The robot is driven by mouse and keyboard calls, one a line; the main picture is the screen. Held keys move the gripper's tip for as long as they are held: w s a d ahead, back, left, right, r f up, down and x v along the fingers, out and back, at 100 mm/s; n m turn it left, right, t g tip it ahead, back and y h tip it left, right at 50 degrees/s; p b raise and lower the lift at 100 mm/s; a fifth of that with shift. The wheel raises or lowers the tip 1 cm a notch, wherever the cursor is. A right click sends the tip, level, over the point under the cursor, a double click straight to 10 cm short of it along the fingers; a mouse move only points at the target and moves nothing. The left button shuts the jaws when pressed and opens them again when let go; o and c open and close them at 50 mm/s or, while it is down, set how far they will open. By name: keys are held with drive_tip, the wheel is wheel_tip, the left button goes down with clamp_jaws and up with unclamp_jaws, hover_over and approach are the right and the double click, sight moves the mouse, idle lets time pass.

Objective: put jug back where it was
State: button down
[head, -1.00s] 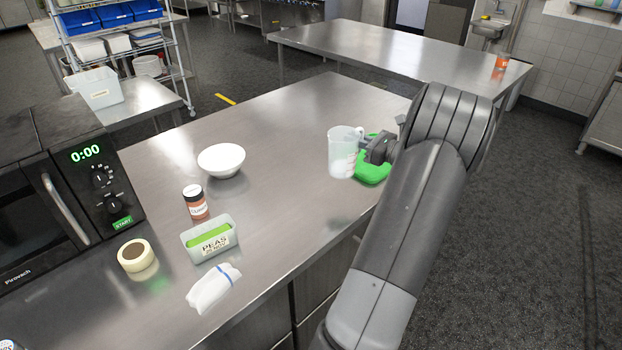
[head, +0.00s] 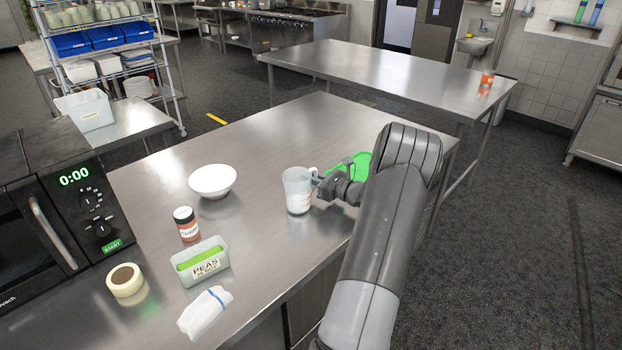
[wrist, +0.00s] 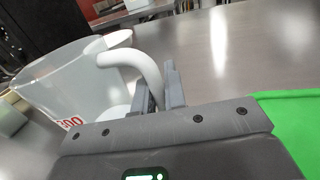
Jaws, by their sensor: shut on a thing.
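The jug (head: 297,192) is a clear measuring jug with red markings. It is upright, at or just above the steel counter (head: 262,150); I cannot tell whether its base touches. My gripper (head: 322,184) is shut on the jug's handle from the right. In the wrist view the jug (wrist: 70,85) fills the left side, and its pale curved handle runs to the fingers of my gripper (wrist: 160,95). A green thing (head: 358,166) lies on the counter behind and right of my gripper, partly hidden by my arm; it also shows in the wrist view (wrist: 290,125).
A white bowl (head: 213,180), a labelled spice jar (head: 186,224), a peas container (head: 199,262), a tape roll (head: 126,281) and a white cloth (head: 205,312) stand left of the jug. A microwave (head: 60,210) is at far left. The counter behind the jug is clear.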

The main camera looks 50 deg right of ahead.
drive_tip(key=shift+f, duration=0.25)
drive_tip(key=c, duration=1.9)
unclamp_jaws()
drive_tip(key=shift+f, duration=0.1)
drive_tip(key=shift+c, duration=0.2)
drive_tip(key=o, duration=0.5)
drive_tip(key=shift+c, duration=0.2)
drive_tip(key=shift+s+r, duration=0.15)
drive_tip(key=shift+r, duration=0.05)
drive_tip(key=s, duration=0.4)
drive_tip(key=s+d, duration=0.1)
drive_tip(key=s, duration=0.2)
drive_tip(key=s+d, duration=0.1)
drive_tip(key=s, duration=0.3)
drive_tip(key=shift+s+d, duration=0.15)
drive_tip(key=shift+s, duration=0.15)
drive_tip(key=shift+w, duration=0.1)
